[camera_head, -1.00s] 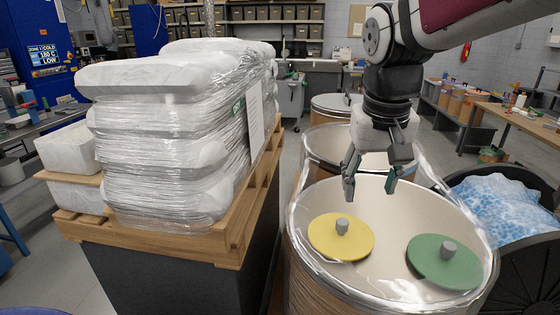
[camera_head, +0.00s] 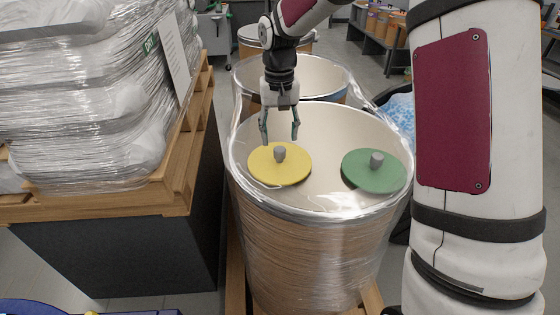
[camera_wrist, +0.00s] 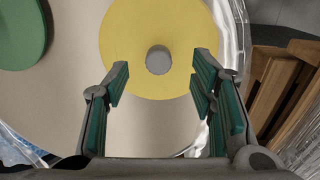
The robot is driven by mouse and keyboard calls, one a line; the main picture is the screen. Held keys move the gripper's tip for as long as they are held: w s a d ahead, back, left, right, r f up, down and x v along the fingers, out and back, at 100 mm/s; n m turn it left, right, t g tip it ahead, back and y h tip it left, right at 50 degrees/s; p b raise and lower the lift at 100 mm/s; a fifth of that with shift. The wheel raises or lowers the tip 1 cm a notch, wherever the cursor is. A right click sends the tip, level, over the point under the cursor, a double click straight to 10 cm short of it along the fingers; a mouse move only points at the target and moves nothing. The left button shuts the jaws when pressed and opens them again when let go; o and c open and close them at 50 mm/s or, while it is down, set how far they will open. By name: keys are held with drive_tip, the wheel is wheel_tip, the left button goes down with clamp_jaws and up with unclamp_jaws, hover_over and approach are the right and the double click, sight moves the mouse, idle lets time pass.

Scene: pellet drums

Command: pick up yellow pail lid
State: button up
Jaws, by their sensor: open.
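The yellow pail lid (camera_head: 291,172) is a round disc with a grey knob (camera_head: 280,155) on top. It lies on the drum's pale top at the left, near the rim. In the wrist view the yellow lid (camera_wrist: 134,38) and its knob (camera_wrist: 158,60) show at the top centre. My gripper (camera_head: 281,138) is open and empty, pointing down just above the lid. In the wrist view the fingertips (camera_wrist: 160,75) stand on either side of the knob in the picture, with nothing between them. The exact height of the fingertips above the lid cannot be told.
A green lid (camera_head: 367,172) with a grey knob lies to the right on the same wrapped drum (camera_head: 310,245). More drums (camera_head: 318,75) stand behind. A wooden pallet (camera_head: 150,203) with wrapped white sacks (camera_head: 90,110) stands close on the left.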

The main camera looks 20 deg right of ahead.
sight(280, 149)
drive_tip(key=shift+w+d+f+p, duration=0.15)
drive_tip(key=shift+f+p, duration=0.1)
drive_tip(key=shift+f, duration=0.95)
drive_tip(key=shift+w+f+p, duration=0.2)
drive_tip(key=shift+f+p, duration=0.1)
drive_tip(key=shift+f, duration=0.9)
drive_tip(key=shift+w+d+f+p, duration=0.15)
drive_tip(key=shift+f+p, duration=0.1)
drive_tip(key=shift+f, duration=0.95)
drive_tip(key=shift+a, duration=0.1)
clamp_jaws()
